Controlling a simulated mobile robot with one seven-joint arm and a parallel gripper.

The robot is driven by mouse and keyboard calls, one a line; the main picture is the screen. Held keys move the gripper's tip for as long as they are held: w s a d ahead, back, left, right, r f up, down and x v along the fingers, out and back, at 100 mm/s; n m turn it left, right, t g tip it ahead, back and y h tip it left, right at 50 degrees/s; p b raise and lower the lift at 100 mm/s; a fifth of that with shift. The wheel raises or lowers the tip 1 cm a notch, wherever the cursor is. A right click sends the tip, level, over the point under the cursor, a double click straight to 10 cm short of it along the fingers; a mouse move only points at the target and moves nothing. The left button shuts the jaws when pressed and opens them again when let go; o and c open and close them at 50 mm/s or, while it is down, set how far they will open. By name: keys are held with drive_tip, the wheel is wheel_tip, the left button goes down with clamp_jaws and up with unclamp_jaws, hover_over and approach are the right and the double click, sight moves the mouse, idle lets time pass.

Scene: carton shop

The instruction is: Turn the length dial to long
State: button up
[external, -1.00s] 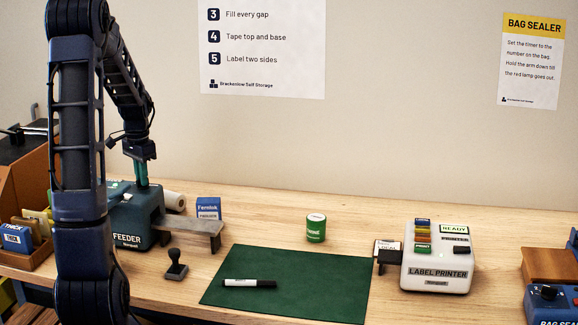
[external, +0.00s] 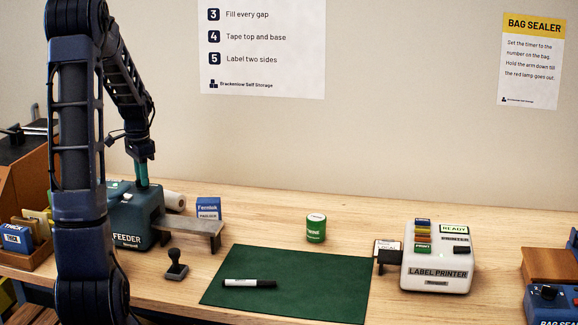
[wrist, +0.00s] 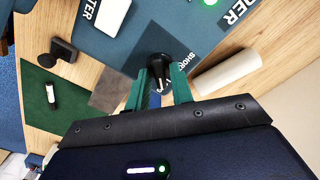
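The length dial (wrist: 158,66) is a round black knob on the teal feeder (wrist: 105,45). In the wrist view the word SHORT is printed beside it, to the right. No LONG label can be made out. My gripper (wrist: 160,75) has its two green fingers on either side of the knob, close against it, so it appears shut on the dial. In the external view my gripper (external: 142,178) points straight down onto the top of the feeder (external: 136,222), and the arm and fingers hide the dial there.
A white roll (wrist: 227,72) lies beside the feeder. A grey outfeed shelf (external: 190,228) sticks out to the right, with a black stamp (external: 176,265) in front. A green mat (external: 290,292) with a marker lies further right. The label printer (external: 437,258) stands beyond it.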

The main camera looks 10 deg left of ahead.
drive_tip(key=shift+o, duration=0.7)
wheel_tip(320, 180, up, 11)
drive_tip(key=shift+f, duration=0.15)
drive_tip(key=shift+s+d, duration=0.1)
